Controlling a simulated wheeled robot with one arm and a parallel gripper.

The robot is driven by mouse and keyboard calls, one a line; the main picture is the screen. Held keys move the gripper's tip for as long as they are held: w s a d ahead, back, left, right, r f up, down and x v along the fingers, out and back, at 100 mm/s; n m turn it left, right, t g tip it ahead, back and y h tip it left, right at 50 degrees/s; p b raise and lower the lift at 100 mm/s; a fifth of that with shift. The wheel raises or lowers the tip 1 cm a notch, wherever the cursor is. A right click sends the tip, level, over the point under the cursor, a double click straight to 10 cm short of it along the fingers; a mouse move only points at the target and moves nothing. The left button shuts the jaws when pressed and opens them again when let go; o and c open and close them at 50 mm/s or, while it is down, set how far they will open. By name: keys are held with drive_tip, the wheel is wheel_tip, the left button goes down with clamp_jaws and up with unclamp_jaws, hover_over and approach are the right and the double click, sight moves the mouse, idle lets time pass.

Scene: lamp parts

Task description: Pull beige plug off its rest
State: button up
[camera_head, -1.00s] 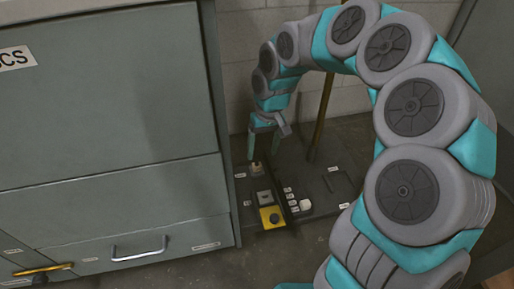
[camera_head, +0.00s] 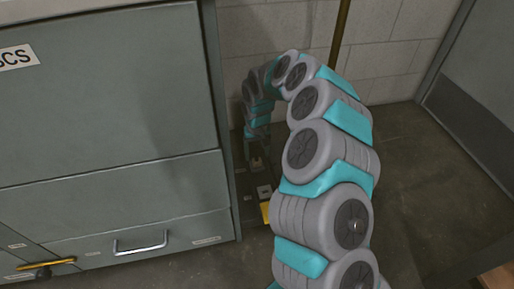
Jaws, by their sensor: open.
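The beige plug (camera_head: 257,163) is a small pale block on the dark low panel (camera_head: 250,212) beside the grey cabinet. My gripper (camera_head: 257,154) points down just above it, with its fingers apart. At this size I cannot tell whether the fingers touch the plug or stand on both sides of it. My arm hides much of the panel to the right.
The grey cabinet (camera_head: 110,100) stands close on the left of my gripper. A grey square part (camera_head: 264,191) and a yellow part (camera_head: 265,211) sit nearer on the panel. A brown pole (camera_head: 340,30) stands behind.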

sight(257, 158)
wheel_tip(257, 158, down, 4)
drive_tip(key=shift+f, duration=0.15)
clamp_jaws()
idle(1.2)
drive_tip(key=shift+r, duration=0.9)
idle(0.6)
drive_tip(key=shift+r+p, duration=0.4)
drive_tip(key=shift+r, duration=0.35)
drive_tip(key=shift+r, duration=0.15)
